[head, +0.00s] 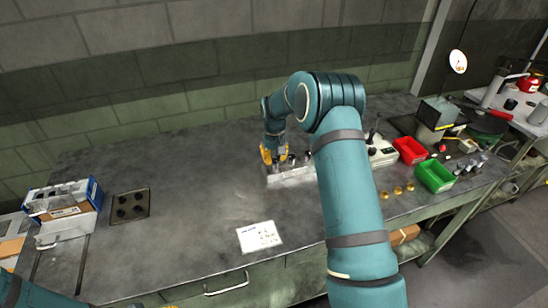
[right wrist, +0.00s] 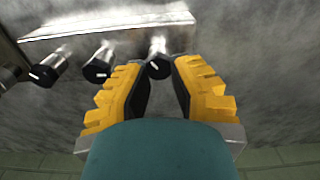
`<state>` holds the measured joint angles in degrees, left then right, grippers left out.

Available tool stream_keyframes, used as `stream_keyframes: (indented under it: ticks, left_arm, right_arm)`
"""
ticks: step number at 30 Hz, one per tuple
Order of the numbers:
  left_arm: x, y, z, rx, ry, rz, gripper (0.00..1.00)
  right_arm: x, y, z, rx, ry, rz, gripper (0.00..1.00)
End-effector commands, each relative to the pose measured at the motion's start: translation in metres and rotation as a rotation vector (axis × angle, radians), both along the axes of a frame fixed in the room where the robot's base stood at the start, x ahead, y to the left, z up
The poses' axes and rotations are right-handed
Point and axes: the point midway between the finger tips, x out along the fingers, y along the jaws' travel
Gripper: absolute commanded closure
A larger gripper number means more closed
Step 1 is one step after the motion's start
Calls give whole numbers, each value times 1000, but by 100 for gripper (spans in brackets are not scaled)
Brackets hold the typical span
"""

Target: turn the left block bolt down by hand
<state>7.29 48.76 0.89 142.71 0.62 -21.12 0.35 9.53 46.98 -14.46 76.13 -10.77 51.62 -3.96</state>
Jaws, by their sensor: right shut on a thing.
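The bright metal block (head: 288,176) sits on the grey bench and spans the top of the right wrist view (right wrist: 100,27). Several bolts with black, white-marked heads stand along it. My right gripper (head: 272,157) is at the block's left end in the head view. In the right wrist view, its yellow, black-padded fingers (right wrist: 160,80) are shut around the head of the left block bolt (right wrist: 158,66), which is the rightmost bolt there. Two neighbouring bolts (right wrist: 98,66) (right wrist: 48,70) stand clear of the fingers. My left gripper is out of view.
A white printed sheet (head: 259,237) lies on open bench in front. A red bin (head: 409,150) and a green bin (head: 434,176) stand to the right, near several small brass parts (head: 398,190). A blue box (head: 62,200) is at the far left.

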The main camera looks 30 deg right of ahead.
Motion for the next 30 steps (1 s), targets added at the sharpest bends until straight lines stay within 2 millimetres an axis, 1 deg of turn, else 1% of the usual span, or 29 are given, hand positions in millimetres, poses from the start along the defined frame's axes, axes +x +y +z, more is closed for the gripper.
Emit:
stream_keyframes:
  ticks: [1,9,22,23,24,25,30]
  left_arm:
    - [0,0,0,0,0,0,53]
    - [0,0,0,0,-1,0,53]
    - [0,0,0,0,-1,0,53]
    - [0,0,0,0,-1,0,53]
    - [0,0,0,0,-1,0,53]
    - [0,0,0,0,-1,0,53]
    - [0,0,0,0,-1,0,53]
  right_arm:
    - [-2,1,-3,2,9,-19,100]
    - [-2,0,-3,2,9,-79,100]
    - [-2,0,-3,2,9,-85,100]
    - [-2,0,-3,2,9,-85,65]
    - [-2,0,-3,2,9,-85,51]
    - [-2,0,-3,2,8,-85,45]
    - [-1,-1,-1,1,4,-85,45]
